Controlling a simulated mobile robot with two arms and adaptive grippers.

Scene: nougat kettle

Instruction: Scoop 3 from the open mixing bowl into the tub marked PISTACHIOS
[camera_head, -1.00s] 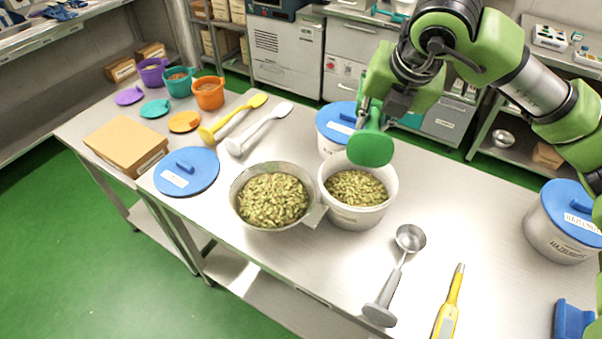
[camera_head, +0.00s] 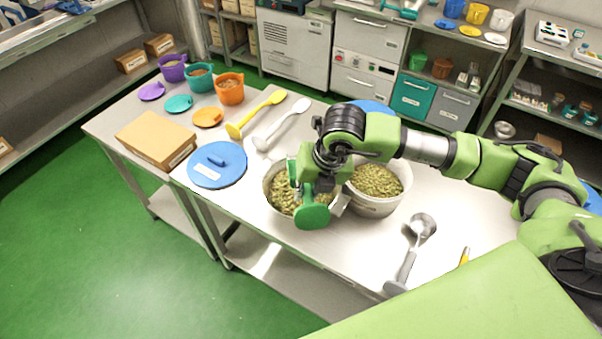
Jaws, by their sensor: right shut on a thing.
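The open mixing bowl (camera_head: 271,175) is metal and holds green pistachios. It stands on the steel table, partly hidden behind my right gripper and arm. A white tub (camera_head: 385,207) with similar nuts stands just right of it, open, its marking not readable here. My right gripper (camera_head: 306,178) is shut on a green scoop (camera_head: 312,216), over the front right part of the bowl. The fingertips are largely hidden by the wrist, and I cannot tell whether the scoop holds nuts or touches them. My left gripper is not in view.
A blue lid (camera_head: 218,164) and a cardboard box (camera_head: 156,139) lie left of the bowl. Cups (camera_head: 230,89) stand at the far left. My arm spans the right side.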

